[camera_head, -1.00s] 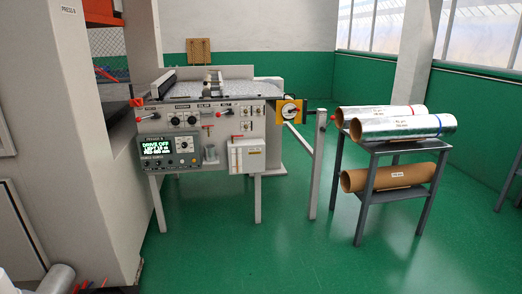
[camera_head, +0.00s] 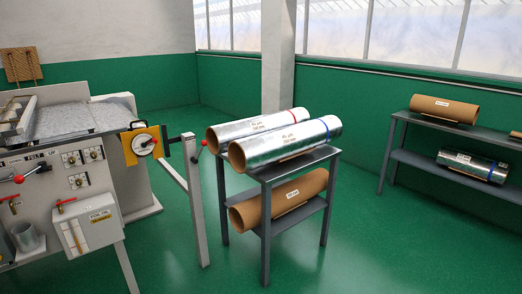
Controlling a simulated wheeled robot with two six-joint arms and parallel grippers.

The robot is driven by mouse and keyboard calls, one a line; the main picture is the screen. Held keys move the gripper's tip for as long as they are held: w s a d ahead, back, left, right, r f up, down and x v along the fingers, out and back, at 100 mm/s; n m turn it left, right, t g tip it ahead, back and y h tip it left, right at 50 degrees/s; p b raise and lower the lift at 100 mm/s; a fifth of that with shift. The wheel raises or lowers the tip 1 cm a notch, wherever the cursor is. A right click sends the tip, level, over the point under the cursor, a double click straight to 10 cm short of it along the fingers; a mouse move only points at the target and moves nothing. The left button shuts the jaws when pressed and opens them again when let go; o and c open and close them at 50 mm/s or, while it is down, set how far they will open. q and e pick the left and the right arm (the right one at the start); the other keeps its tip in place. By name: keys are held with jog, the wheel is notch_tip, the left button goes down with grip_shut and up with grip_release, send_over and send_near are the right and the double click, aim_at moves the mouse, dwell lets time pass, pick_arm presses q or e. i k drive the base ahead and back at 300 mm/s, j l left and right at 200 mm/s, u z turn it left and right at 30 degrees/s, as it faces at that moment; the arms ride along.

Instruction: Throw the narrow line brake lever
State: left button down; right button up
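The machine (camera_head: 95,165) stands at the left, cut off by the picture's left edge. A lever with a red ball knob (camera_head: 201,143) sits at the top of a grey post right of the machine. Another red-knobbed lever (camera_head: 18,179) is on the front panel, under a label that is only partly readable. Smaller red handles (camera_head: 66,202) are lower on the panel. I cannot read which lever is the narrow line brake. Neither of my grippers is in view.
A yellow plate with a round dial (camera_head: 142,143) is on the machine's right side. A grey stand (camera_head: 265,180) holds two foil rolls (camera_head: 285,140) and a brown roll (camera_head: 280,198). Shelves (camera_head: 395,155) with rolls stand at the right. Green floor (camera_head: 390,245) is clear at right front.

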aim_at(204, 142)
jog(key=i+l+z, duration=0.25)
jog(key=i, duration=0.55)
jog(key=i+j+z, duration=0.2)
jog(key=i, duration=0.55)
jog(key=i+j+z, duration=0.1)
jog(key=i+z, duration=0.15)
jog(key=i, duration=0.55)
jog(key=i+u, duration=0.1)
jog(key=u, duration=0.8)
jog(key=i+l+u, duration=0.15)
jog(key=u, duration=0.3)
jog(key=l+u, duration=0.1)
jog(key=u, duration=0.35)
